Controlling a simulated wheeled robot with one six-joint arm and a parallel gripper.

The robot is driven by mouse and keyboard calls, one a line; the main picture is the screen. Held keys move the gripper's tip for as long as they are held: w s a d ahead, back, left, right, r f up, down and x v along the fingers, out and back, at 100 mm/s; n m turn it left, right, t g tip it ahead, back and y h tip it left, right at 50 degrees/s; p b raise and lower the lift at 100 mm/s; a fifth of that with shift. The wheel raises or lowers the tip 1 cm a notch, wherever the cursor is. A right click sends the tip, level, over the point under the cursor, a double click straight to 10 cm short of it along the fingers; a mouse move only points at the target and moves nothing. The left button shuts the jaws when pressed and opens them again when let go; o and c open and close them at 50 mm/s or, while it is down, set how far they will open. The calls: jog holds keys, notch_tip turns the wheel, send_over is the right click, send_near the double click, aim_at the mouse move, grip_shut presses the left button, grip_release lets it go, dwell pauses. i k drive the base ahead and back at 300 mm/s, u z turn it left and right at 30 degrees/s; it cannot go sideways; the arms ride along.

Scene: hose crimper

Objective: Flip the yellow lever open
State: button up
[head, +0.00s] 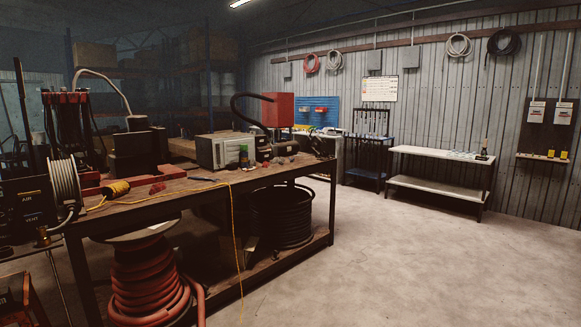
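I cannot clearly make out a yellow lever. Small yellow parts (550,153) sit low on the brown wall panel (543,168) at the far right, below two white labelled boxes (536,111). They are too small to tell whether one is a lever, or how it is set. A dark box marked AIR and VENT (22,222) stands at the left edge, with a small brass-coloured fitting (42,237) by its lower right. No yellow lever shows clearly on it. My gripper is not in view.
A wooden workbench (130,207) fills the left, with a yellow cord bundle (117,188), a grey reel (64,182) and a beige box (221,151). A red hose coil (150,280) stands under its near end. The concrete floor (400,255) is clear at the right.

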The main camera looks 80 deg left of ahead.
aim_at(20, 194)
jog(key=u, duration=4.15)
jog(key=i, duration=3.3)
jog(key=z, duration=0.6)
